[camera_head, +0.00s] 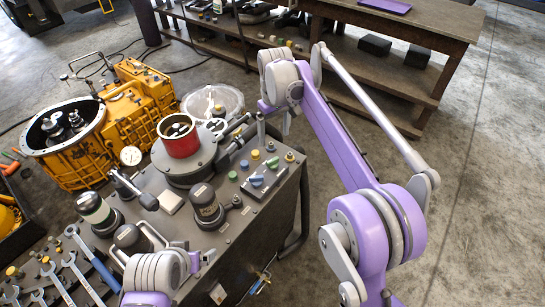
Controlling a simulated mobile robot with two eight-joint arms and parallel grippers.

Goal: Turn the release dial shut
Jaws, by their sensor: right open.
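The grey cart top (232,238) carries a round grey unit with a red cylinder (180,143) at its middle. Right of it are small knobs, among them a yellow knob (255,154), a blue knob (244,164) and a green knob (232,175). I cannot tell which part is the release dial. My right gripper (277,112) is open above the far right edge of the cart, beyond the knobs and apart from them. My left gripper (203,257) is low over the cart's near side; its fingers are too small and covered to read.
A yellow transmission housing (138,112) stands left of the cart. A white gauge (130,156), a black canister (206,207) and a green-and-white jar (95,209) stand around the unit. Wrenches (75,276) lie front left. A wooden bench (415,30) stands behind; floor at right is clear.

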